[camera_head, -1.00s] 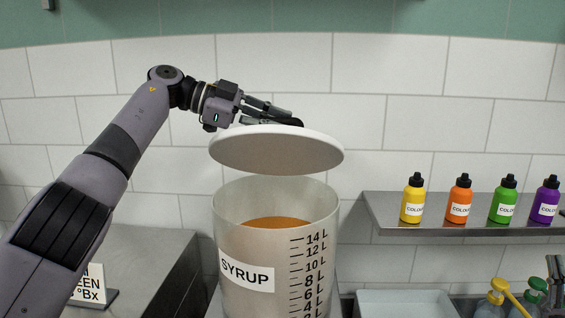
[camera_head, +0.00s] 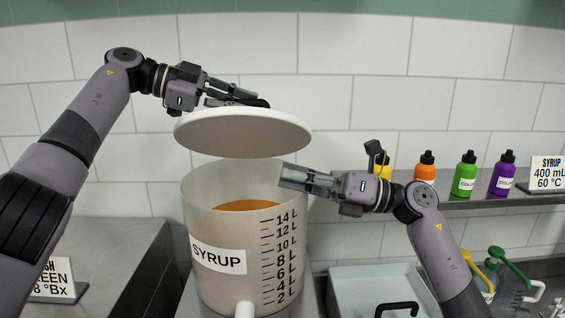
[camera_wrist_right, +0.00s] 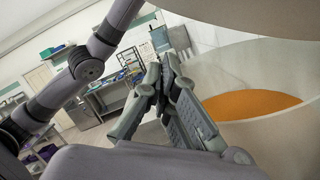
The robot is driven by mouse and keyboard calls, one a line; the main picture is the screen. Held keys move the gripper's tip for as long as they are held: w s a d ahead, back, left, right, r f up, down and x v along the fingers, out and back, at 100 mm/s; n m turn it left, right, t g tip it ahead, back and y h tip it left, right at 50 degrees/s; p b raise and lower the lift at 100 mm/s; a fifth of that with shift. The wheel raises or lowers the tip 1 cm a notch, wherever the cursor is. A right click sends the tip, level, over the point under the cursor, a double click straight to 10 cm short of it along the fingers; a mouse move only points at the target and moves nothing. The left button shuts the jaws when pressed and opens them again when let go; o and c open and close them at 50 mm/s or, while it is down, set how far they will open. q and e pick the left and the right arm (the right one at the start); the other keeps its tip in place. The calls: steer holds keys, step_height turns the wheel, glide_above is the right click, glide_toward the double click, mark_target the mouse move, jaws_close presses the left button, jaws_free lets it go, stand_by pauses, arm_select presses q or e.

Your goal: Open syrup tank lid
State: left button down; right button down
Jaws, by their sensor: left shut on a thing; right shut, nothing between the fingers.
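The syrup tank (camera_head: 215,280) is a translucent container with a SYRUP label and a litre scale, holding orange syrup (camera_head: 246,205). Its white round lid (camera_head: 243,135) hangs slightly tilted above the open rim, clear of it. My left gripper (camera_head: 262,100) is shut on the lid's dark handle, mostly hidden by the fingers. My right gripper (camera_head: 284,176) is shut and empty at the tank's upper right rim, below the lid, covering part of the rim. In the right wrist view its fingers (camera_wrist_right: 168,78) are beside the tank wall (camera_wrist_right: 285,140), with the lid (camera_wrist_right: 260,14) overhead.
Yellow, orange (camera_head: 425,168), green (camera_head: 466,175) and purple (camera_head: 503,175) bottles stand on a steel shelf (camera_head: 470,203) at right, behind my right arm. A pale bin (camera_head: 350,285) with a dark handle sits below. A sign (camera_head: 55,280) stands on the left counter.

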mark_target(244, 127)
steer(key=x, duration=0.9)
steer(key=shift+d, duration=0.1)
steer(key=shift+w+d+r, duration=0.2)
steer(key=shift+w+r, duration=0.65)
steer(key=shift+r, duration=0.3)
steer(key=shift+w+r, duration=0.35)
steer(key=shift+r, duration=0.1)
steer(key=shift+r, duration=0.1)
arm_select(q)
steer(key=shift+d, duration=0.1)
arm_select(e)
steer(key=shift+w+d+r+m, duration=0.15)
steer(key=shift+w+r+m, duration=0.25)
steer(key=shift+r, duration=0.2)
arm_select(q)
steer(key=c, duration=2)
jaws_free()
steer(key=shift+f, duration=0.1)
steer(key=shift+c, duration=0.2)
steer(key=shift+o, duration=1)
arm_select(e)
steer(key=shift+r, duration=0.1)
